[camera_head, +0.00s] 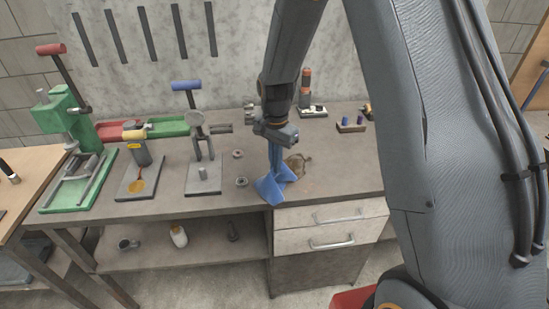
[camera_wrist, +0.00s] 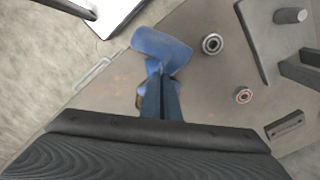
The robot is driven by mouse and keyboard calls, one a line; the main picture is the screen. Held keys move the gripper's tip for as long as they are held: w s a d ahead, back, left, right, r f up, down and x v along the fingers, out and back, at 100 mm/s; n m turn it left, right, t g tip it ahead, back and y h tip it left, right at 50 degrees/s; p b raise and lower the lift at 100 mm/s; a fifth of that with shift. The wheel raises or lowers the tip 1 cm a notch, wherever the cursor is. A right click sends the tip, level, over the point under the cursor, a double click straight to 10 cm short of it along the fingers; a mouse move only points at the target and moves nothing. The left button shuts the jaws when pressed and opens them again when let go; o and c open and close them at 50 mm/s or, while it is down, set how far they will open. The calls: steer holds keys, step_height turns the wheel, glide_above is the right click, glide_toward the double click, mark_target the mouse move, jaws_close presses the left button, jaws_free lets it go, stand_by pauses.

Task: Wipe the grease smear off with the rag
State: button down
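My gripper (camera_head: 275,168) is shut on a blue rag (camera_head: 268,190). The rag hangs folded from the fingers at the bench's front edge, above the drawers; I cannot tell whether it touches the top. In the wrist view, the rag (camera_wrist: 162,47) spreads beyond the closed fingers (camera_wrist: 160,92). A brown-orange smear (camera_head: 137,186) shows on the base plate of the yellow-topped tool, well left of my gripper. A tan-brown patch or object (camera_head: 298,163) lies just right of the fingers, partly hidden; I cannot tell what it is.
The grey bench (camera_head: 335,180) holds a green press (camera_head: 75,130), a blue-handled press (camera_head: 203,150) and small metal rings (camera_head: 241,182). The bench's front right is clear.

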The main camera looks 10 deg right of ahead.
steer(key=b, duration=0.2)
glide_above(275, 186)
steer(key=shift+f, duration=2.35)
steer(key=c, duration=2.5)
jaws_free()
steer(key=o, duration=1.5)
steer(key=shift+f+b, duration=0.5)
steer(key=shift+f, duration=0.5)
steer(key=shift+s, duration=0.1)
jaws_close()
